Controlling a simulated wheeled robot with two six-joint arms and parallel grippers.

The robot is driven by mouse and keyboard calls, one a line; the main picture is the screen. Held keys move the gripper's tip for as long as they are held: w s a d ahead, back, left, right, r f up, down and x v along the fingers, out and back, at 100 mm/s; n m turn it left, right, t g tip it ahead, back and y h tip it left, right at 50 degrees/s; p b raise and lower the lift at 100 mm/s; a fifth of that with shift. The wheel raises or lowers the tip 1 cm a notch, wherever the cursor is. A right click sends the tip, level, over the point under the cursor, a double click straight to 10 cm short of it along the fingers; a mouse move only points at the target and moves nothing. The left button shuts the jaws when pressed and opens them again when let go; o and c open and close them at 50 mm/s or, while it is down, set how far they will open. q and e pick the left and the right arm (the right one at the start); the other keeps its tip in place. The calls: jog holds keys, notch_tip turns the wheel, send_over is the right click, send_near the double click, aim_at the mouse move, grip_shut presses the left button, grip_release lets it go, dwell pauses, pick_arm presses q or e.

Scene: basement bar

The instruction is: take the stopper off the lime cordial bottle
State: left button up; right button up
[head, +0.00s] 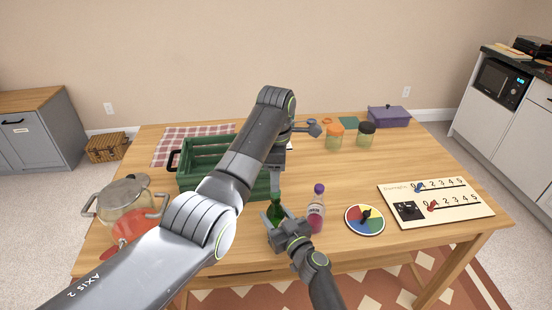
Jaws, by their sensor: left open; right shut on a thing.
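The green bottle (275,210), which fits the lime cordial bottle, stands near the front middle of the table in the head view. My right gripper (277,218) is shut around its body from the front. My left gripper (278,184) is open and points down directly above the bottle's neck. The bottle's top is hidden or too small to make out, so I cannot tell whether the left fingers touch the stopper. A second bottle with pink contents and a purple stopper (316,210) stands just to the right.
A green crate (190,187) is left, partly behind my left arm. A glass pot (125,205) stands front left. A colour dial (365,219) and a number board (440,203) lie right. Jars (335,138) and a purple casserole (389,117) are behind. The right-centre table is clear.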

pick_arm(q)
jog(key=shift+f, duration=2.25)
grip_shut()
jog(key=shift+r, duration=0.1)
jog(key=shift+r, duration=0.25)
jog(key=shift+r, duration=0.85)
jog(key=shift+r, duration=2)
pick_arm(e)
jog(key=o, duration=1.4)
